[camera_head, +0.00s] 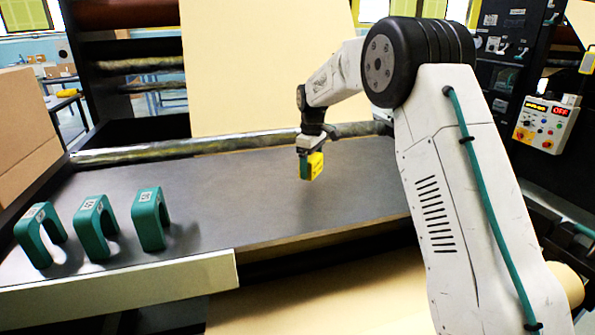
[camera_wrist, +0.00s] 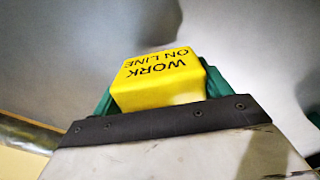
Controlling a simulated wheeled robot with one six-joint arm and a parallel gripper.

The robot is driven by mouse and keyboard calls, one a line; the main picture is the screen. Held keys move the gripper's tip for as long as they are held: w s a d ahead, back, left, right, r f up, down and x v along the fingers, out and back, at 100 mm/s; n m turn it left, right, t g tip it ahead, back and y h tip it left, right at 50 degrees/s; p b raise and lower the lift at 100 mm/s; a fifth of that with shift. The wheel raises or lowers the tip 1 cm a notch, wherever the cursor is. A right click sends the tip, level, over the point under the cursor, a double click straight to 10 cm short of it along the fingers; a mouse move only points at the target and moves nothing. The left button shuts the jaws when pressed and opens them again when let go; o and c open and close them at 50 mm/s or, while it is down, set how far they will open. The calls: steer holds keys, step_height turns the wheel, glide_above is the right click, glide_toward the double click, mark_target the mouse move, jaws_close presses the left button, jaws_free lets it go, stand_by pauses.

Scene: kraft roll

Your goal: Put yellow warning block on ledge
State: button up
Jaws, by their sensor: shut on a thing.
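The yellow warning block (camera_head: 316,166) is held in my gripper (camera_head: 309,163), above the dark grey ledge (camera_head: 265,195). In the wrist view the yellow block (camera_wrist: 158,80) shows black lettering reading "WORK ON LINE". Green gripper parts (camera_wrist: 214,82) show on both sides of it. My gripper is shut on the block. A dark shadow lies on the ledge below it, and the block looks clear of the surface. The block's underside is hidden.
Several green U-shaped pieces (camera_head: 94,228) stand on the ledge at the left. A metal roller (camera_head: 190,146) runs along the ledge's back, before a hanging paper sheet (camera_head: 265,65). A control box (camera_head: 546,124) is at the right. The ledge's middle is clear.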

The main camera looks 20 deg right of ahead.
steer(key=d, duration=0.7)
steer(key=d+r, duration=0.1)
steer(key=d, duration=0.3)
steer(key=shift+s+d, duration=0.1)
